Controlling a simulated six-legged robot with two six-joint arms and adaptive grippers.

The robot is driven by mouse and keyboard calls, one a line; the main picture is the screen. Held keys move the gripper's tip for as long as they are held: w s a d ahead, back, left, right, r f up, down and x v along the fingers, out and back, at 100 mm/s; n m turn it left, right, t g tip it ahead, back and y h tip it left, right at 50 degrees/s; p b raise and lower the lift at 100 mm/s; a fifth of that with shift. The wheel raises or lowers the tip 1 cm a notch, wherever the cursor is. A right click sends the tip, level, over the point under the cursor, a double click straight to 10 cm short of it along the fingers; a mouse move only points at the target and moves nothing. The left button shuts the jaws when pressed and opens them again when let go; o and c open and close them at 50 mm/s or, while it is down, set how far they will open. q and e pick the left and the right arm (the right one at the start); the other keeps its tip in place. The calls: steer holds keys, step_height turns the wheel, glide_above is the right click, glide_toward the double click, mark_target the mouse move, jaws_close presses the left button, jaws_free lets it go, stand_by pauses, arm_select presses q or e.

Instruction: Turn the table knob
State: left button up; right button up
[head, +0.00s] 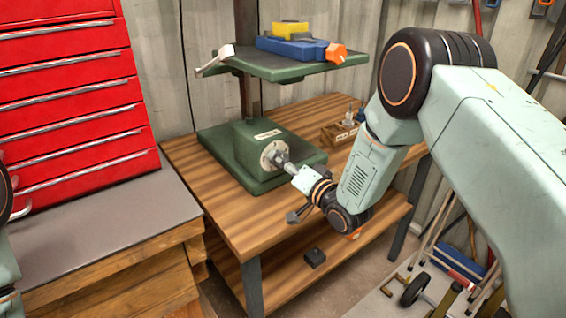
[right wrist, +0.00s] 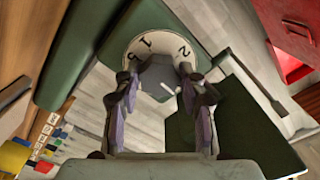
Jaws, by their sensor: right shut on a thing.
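The table knob (right wrist: 160,76) is a dark grey grip in front of a round white dial (right wrist: 140,45) with numbers, seen in the right wrist view. In the head view the pale dial (head: 268,157) sits on the front of a green machine housing (head: 250,138). My right gripper (right wrist: 157,88) reaches it from the front, with one finger on each side of the knob, shut on it. In the head view my right gripper (head: 288,165) partly hides the knob. My left gripper is not in view.
The machine's green base (head: 215,142) stands on a wooden workbench (head: 245,220). A raised green table (head: 275,65) above bears a blue and orange vise (head: 300,50). A small wooden holder (head: 340,133) stands behind. A red drawer cabinet (head: 75,90) is at left.

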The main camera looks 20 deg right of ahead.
steer(key=shift+r, duration=0.15)
steer(key=o, duration=1.2)
steer(key=shift+c, duration=0.2)
steer(key=shift+s, duration=0.1)
steer(key=v, duration=1.1)
steer(key=shift+s+d, duration=0.15)
steer(key=shift+s, duration=0.25)
